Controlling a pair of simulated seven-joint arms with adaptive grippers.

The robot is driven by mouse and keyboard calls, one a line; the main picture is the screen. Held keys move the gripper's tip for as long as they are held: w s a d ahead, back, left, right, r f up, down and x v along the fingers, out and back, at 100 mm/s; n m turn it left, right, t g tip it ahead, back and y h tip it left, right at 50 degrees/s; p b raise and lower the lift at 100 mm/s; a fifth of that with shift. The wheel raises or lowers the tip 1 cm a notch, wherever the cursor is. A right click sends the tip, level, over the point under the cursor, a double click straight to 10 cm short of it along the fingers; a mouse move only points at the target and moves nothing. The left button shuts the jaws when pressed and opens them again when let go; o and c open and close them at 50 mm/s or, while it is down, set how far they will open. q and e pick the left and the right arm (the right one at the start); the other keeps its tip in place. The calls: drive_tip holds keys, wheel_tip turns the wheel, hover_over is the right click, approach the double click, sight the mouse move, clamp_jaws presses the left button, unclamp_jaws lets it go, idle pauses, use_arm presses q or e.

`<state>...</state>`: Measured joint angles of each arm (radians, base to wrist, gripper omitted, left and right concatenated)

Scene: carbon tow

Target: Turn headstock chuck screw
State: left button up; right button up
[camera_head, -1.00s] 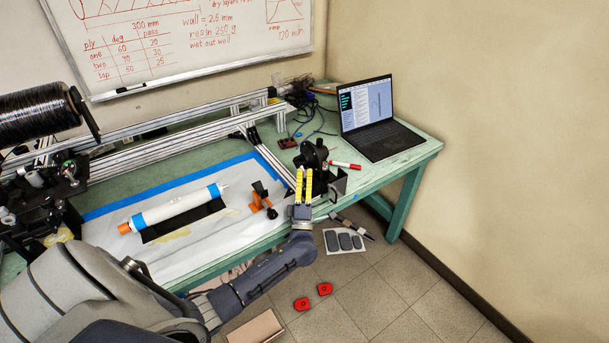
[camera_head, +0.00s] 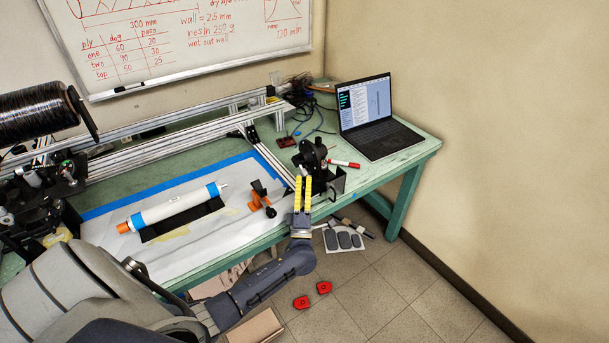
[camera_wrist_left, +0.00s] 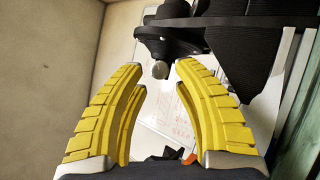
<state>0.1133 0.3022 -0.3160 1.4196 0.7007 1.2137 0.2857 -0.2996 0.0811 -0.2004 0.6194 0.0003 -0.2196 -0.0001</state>
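The headstock (camera_head: 313,153) is a black unit with a round chuck at the right end of the aluminium rails on the green table. Its black chuck also shows at the top of the left wrist view (camera_wrist_left: 172,38). A small round silver screw head (camera_wrist_left: 160,70) sticks out below the chuck. My left gripper (camera_head: 303,180) has yellow ribbed fingers and is just in front of the headstock at the table edge. In the left wrist view its fingers are apart, with the screw head appearing between the tips. Contact cannot be told. My right gripper is not in view.
A white tube with blue bands (camera_head: 172,208) lies on the table, with an orange and black stand (camera_head: 262,198) nearby. A laptop (camera_head: 374,118) and a red marker (camera_head: 345,165) lie right of the headstock. Red pieces (camera_head: 301,302) lie on the floor.

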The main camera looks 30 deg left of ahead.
use_arm(q)
drive_tip(key=v, duration=0.9)
